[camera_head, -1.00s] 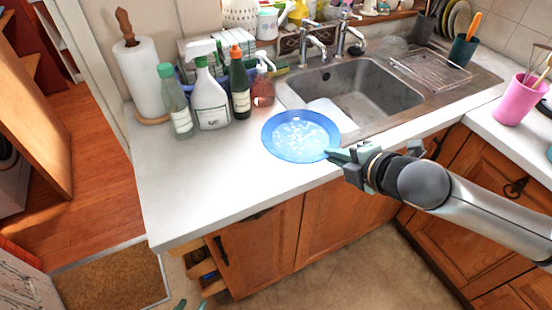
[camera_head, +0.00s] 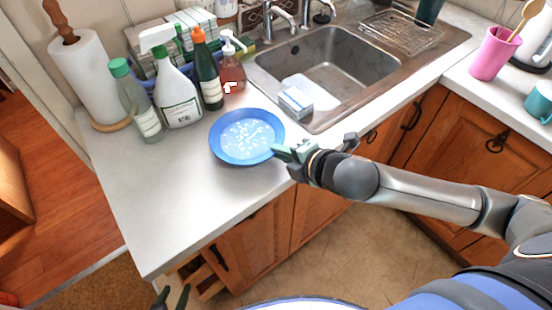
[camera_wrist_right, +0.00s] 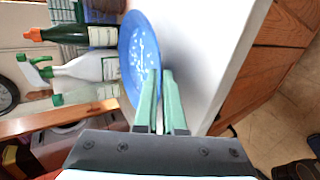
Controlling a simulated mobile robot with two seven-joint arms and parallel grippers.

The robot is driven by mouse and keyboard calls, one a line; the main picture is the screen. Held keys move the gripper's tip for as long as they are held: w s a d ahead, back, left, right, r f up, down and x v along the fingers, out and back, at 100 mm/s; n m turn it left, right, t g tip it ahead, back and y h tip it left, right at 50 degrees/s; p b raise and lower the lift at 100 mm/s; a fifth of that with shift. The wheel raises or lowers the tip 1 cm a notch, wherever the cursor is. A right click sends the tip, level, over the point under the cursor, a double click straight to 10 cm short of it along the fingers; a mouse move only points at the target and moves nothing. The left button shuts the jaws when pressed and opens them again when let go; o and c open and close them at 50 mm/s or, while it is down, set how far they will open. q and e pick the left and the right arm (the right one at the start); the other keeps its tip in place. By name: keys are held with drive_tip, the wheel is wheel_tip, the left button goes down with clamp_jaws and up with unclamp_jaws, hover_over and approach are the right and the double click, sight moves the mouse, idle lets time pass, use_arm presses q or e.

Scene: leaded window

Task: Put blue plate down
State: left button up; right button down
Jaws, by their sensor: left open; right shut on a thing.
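The blue plate (camera_head: 246,136) with a pale speckled pattern is over the white counter (camera_head: 175,185), left of the sink. It looks roughly level; I cannot tell whether its underside touches the counter. My right gripper (camera_head: 280,152) is shut on the plate's right rim. In the right wrist view the plate (camera_wrist_right: 138,62) shows at the green fingertips (camera_wrist_right: 160,80), its rim between them. My left gripper (camera_head: 172,297) is open and empty at the bottom edge of the head view, low in front of the counter, partly cut off.
A paper towel roll (camera_head: 84,78), a spray bottle (camera_head: 176,92), a dark green bottle (camera_head: 208,80) and a soap dispenser (camera_head: 231,70) stand behind the plate. The counter's front left is clear.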

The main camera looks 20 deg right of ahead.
sight(279, 170)
drive_tip(key=f, duration=0.1)
drive_tip(key=f+b, duration=0.2)
drive_tip(key=shift+w+a, duration=0.25)
drive_tip(key=shift+a, duration=0.05)
drive_tip(key=shift+d+f+b, duration=0.1)
drive_tip(key=shift+f+b, duration=0.15)
drive_tip(key=shift+b, duration=0.25)
drive_tip(key=shift+d, duration=0.1)
use_arm(q)
drive_tip(key=f, duration=0.1)
drive_tip(key=w+f, duration=0.1)
drive_tip(key=f, duration=0.2)
drive_tip(key=shift+w+d, duration=0.15)
drive_tip(key=shift+d, duration=0.1)
use_arm(e)
drive_tip(key=shift+r, duration=0.1)
use_arm(q)
drive_tip(key=shift+a, duration=0.1)
use_arm(e)
drive_tip(key=c, duration=1.3)
unclamp_jaws()
drive_tip(key=shift+s, duration=0.1)
